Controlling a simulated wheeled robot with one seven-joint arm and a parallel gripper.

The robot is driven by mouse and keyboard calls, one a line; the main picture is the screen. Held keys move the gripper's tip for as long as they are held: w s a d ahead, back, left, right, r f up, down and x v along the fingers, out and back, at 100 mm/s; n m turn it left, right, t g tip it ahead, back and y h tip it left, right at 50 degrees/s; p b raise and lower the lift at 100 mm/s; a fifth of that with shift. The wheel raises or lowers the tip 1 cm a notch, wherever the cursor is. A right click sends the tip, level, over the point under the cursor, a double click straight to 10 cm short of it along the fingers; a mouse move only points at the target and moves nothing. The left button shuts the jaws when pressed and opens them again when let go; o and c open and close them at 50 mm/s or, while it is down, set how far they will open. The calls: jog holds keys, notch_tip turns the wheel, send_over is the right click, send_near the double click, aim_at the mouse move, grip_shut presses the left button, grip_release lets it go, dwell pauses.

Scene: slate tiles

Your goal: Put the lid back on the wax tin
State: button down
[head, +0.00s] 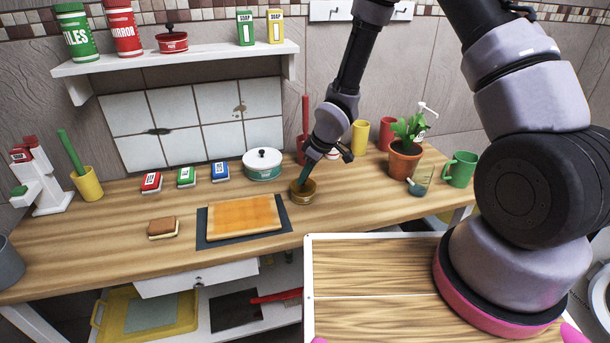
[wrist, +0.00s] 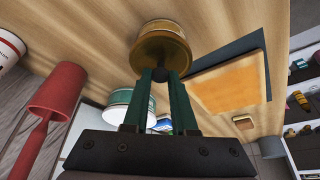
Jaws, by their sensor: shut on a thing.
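The brass-coloured round wax tin (head: 303,197) stands on the wooden worktop, just right of the dark mat. My gripper (head: 304,183) comes down onto it from above, its green fingers close together. In the wrist view the fingertips (wrist: 161,76) meet at the edge of a round brass top, which I take to be the lid (wrist: 162,50). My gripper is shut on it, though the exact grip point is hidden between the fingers. The lid looks on or very close to the tin; I cannot tell whether it is fully seated.
A white-and-green lidded pot (head: 263,167) stands close behind left. An orange block (head: 243,216) lies on the dark mat (head: 214,241) to the left. A red cup (wrist: 62,90) shows in the wrist view. A potted plant (head: 405,160) stands right. Worktop in front is clear.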

jog(key=shift+f, duration=0.15)
dwell(0.5)
jog(key=shift+c, duration=0.8)
grip_release()
jog(key=shift+r, duration=3.5)
grip_shut()
